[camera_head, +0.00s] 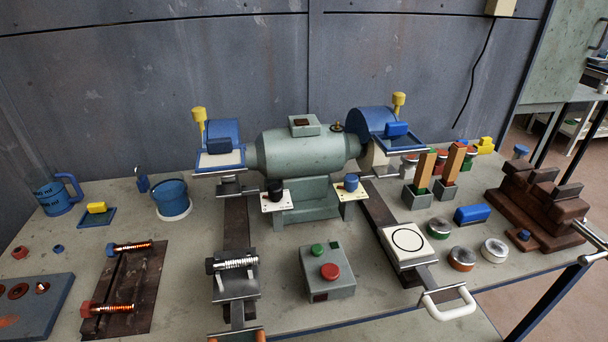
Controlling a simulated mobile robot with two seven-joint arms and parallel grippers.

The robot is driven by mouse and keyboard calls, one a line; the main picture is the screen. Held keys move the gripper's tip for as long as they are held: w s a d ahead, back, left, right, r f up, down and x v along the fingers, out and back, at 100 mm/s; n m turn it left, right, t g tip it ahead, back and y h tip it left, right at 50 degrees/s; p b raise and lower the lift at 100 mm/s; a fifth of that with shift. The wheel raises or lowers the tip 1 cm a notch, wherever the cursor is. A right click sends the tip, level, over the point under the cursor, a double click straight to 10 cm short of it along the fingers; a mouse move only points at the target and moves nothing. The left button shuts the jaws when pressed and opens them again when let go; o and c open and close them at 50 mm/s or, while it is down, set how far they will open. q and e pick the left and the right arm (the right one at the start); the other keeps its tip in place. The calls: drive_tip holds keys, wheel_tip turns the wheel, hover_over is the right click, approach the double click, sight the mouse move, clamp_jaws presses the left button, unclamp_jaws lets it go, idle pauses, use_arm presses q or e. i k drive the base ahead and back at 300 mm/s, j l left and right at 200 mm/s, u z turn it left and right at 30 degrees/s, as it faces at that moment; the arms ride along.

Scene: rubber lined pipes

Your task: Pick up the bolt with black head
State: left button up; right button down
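A bolt with a black head (211,266) and a shiny silver threaded shaft (237,263) lies on its side across a grey metal holder (236,287), left of centre near the front of the bench. Its head points left. The holder sits at the near end of a dark rail running back toward the grinder. Neither of my grippers shows in the head view.
Left of it, a rusty plate (143,290) carries a blue-headed bolt (130,248) and a red-headed bolt (109,309). A green box (327,271) with red and green buttons stands to the right. A grinder (307,150) stands behind.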

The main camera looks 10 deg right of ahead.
sight(212, 265)
drive_tip(key=l+u, duration=0.2)
drive_tip(key=l, duration=1.1)
drive_tip(key=i, duration=0.1)
